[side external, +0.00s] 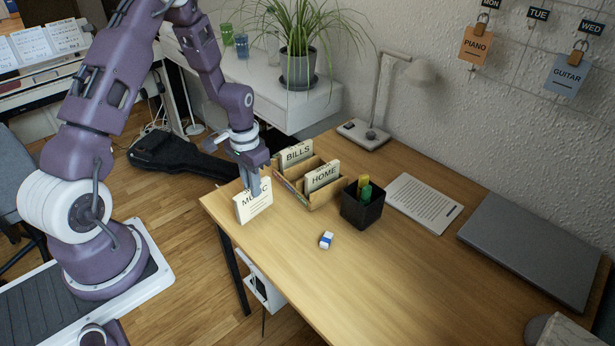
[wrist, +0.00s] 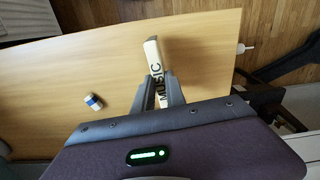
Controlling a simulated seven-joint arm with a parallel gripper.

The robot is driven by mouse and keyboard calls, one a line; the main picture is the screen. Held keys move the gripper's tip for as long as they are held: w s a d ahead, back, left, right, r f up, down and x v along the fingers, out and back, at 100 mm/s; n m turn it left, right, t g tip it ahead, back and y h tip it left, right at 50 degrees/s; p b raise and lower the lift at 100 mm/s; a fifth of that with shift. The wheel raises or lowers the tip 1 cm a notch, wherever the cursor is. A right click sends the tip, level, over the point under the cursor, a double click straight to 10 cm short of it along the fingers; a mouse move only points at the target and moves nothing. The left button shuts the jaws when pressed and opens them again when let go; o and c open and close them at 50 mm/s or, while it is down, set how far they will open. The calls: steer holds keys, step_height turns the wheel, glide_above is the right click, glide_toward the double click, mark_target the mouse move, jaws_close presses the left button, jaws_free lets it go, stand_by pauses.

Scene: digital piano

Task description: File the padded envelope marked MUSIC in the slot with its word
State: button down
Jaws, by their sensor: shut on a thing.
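The cream padded envelope marked MUSIC (side external: 255,208) is upright near the left corner of the desk; it also shows from above in the wrist view (wrist: 153,52). My gripper (side external: 253,190) is shut on its upper part, with one finger on each side in the wrist view (wrist: 158,88). I cannot tell whether its lower edge touches the desk. A wooden sorter (side external: 292,192) stands just right of the envelope, apart from it. Cream pieces reading BILLS (side external: 297,154) and HOME (side external: 322,176) stand in it. No slot reading MUSIC is legible.
A black pen cup (side external: 361,208) stands close right of the sorter. A blue-and-white eraser (side external: 326,240) lies in front; the wrist view shows it too (wrist: 93,101). A printed sheet (side external: 424,203), a laptop (side external: 535,248) and a lamp (side external: 363,134) are farther off.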

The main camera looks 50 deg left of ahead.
step_height(320, 180, up, 9)
steer(key=shift+r, duration=0.15)
stand_by(0.4)
step_height(320, 180, up, 7)
steer(key=w+m, duration=0.2)
steer(key=w, duration=1.8)
step_height(320, 180, down, 16)
steer(key=shift+s+a, duration=0.15)
steer(key=shift+a, duration=0.1)
steer(key=c, duration=1.3)
jaws_free()
